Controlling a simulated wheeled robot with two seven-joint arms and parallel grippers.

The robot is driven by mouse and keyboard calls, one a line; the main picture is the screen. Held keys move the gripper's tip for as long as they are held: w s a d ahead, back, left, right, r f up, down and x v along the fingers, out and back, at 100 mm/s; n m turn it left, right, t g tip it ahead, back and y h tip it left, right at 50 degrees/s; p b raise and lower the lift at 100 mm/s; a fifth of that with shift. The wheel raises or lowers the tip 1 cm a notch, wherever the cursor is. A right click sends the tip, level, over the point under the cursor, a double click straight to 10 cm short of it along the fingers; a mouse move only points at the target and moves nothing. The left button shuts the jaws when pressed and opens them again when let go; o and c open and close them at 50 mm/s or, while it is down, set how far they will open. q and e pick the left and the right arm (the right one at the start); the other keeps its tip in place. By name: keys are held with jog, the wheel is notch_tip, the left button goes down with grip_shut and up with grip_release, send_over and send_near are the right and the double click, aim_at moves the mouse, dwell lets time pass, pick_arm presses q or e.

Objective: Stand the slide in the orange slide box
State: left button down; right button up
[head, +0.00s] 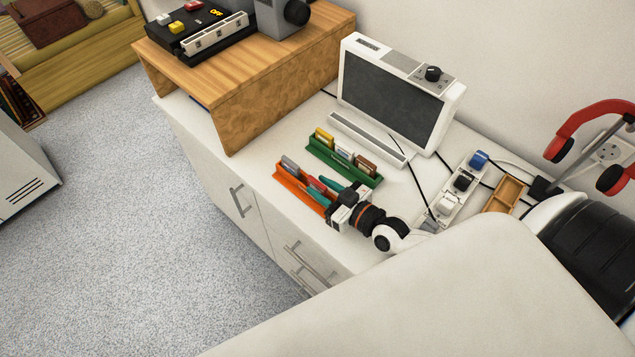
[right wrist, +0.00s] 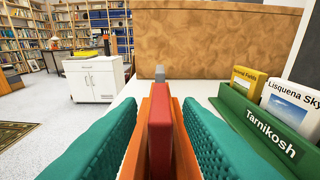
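The orange slide box (head: 300,193) stands on the white counter near its front edge. A grey slide (head: 290,164) stands at its far end. A red slide (head: 317,186) stands upright in the box nearer my right gripper (head: 327,193). In the right wrist view the red slide (right wrist: 160,120) sits between the orange walls, with the grey slide (right wrist: 160,73) behind it. The teal fingers of my right gripper (right wrist: 160,125) are on either side of the red slide, with visible gaps. The slide's bottom is hidden. My left gripper is not in view.
A green slide box (head: 344,165) with several slides stands alongside, close on the right. A white screen device (head: 395,95) and a wooden riser (head: 250,65) stand behind. A strip of chargers (head: 460,185), a wooden tray (head: 503,195) and a red-armed stand (head: 590,125) are further right.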

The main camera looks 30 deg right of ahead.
jog(key=p+v, duration=0.3)
jog(key=v, duration=0.7)
jog(key=shift+s+d, duration=0.1)
